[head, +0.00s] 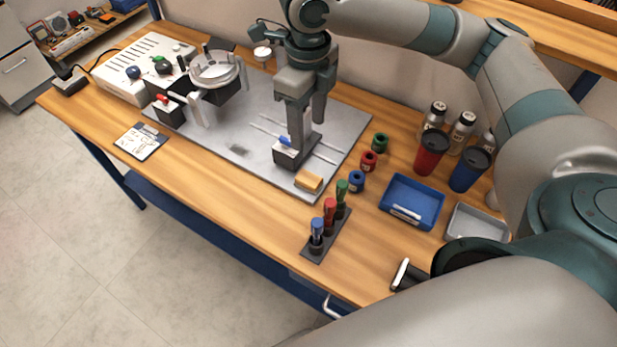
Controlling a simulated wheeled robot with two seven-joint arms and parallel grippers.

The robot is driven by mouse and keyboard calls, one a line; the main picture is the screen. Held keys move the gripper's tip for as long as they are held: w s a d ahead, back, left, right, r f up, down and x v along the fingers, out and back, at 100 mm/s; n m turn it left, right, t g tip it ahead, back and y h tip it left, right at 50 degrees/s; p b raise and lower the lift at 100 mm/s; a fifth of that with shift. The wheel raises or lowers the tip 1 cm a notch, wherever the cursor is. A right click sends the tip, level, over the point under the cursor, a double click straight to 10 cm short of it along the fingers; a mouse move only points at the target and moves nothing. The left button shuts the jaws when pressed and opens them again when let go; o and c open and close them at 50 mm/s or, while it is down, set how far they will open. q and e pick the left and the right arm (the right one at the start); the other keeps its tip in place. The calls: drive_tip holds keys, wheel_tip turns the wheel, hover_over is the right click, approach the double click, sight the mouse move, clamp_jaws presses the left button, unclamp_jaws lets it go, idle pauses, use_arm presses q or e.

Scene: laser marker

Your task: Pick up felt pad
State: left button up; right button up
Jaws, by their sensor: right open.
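The felt pad appears to be the small tan-yellow block (309,181) lying near the front right corner of the grey metal plate (225,128). My right gripper (308,138) points down over the plate, behind and slightly left of the pad, with its fingers apart and nothing seen between them. It is apart from the pad in the picture. One finger partly overlaps a dark block with a pale top and a blue lever (287,155); I cannot tell whether they touch. My left gripper is not in view.
A rack with blue, red and green markers (327,232) stands in front of the pad. Colored rings (357,181), a blue tray (398,213), a grey tray (476,223) and red and blue tumblers (431,153) are to the right. A round fixture (216,70) stands left.

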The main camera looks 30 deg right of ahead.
drive_tip(key=shift+f, duration=0.1)
drive_tip(key=p, duration=0.2)
hover_over(309, 178)
wheel_tip(309, 178, down, 12)
drive_tip(key=shift+a+r, duration=0.15)
drive_tip(key=shift+r, duration=0.05)
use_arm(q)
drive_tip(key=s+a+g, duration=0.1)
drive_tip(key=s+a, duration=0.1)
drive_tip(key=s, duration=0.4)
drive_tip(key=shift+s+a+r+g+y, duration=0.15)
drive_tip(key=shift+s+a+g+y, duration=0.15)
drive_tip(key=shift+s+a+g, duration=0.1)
use_arm(e)
drive_tip(key=shift+f, duration=0.2)
drive_tip(key=shift+f+p, duration=0.4)
drive_tip(key=shift+f, duration=0.05)
wheel_tip(309, 178, down, 3)
drive_tip(key=shift+f+p, duration=0.1)
drive_tip(key=shift+p, duration=0.45)
drive_tip(key=shift+f, duration=0.55)
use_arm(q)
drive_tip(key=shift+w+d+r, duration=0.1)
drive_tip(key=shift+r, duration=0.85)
